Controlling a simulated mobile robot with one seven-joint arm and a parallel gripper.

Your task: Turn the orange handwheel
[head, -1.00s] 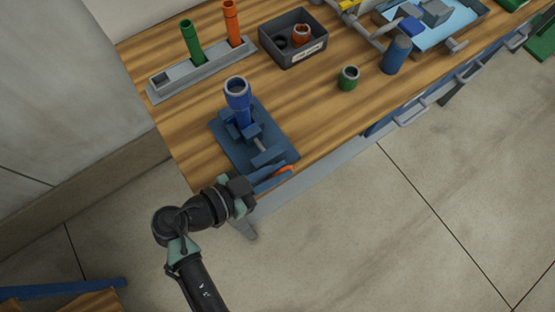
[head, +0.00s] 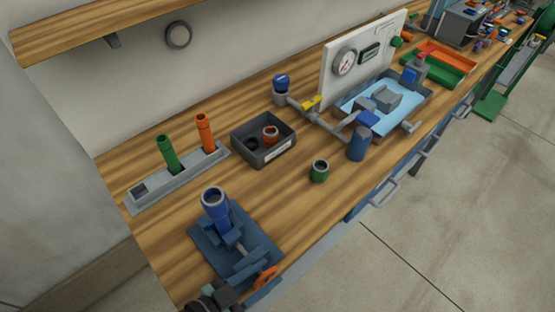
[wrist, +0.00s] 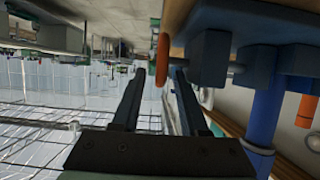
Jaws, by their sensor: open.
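The orange handwheel (head: 265,277) sits at the front end of a blue vise (head: 232,240) near the table's front edge. The vise holds a blue tube (head: 214,204) upright. In the wrist view the handwheel (wrist: 162,58) shows edge-on, on a grey shaft (wrist: 236,69) that runs right to the vise body. My gripper (wrist: 158,74) is open, its two dark fingers pointing at the wheel. The wheel's lower rim appears in the gap between the fingertips; I cannot tell whether either finger touches it. In the head view the gripper is partly cut off at the bottom edge.
A grey rack (head: 180,180) holds a green and an orange tube at the back left. A dark bin (head: 264,150), a green fitting (head: 319,171) and a blue cylinder (head: 358,144) stand on the wooden table. Open floor (head: 440,210) lies beyond the front edge.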

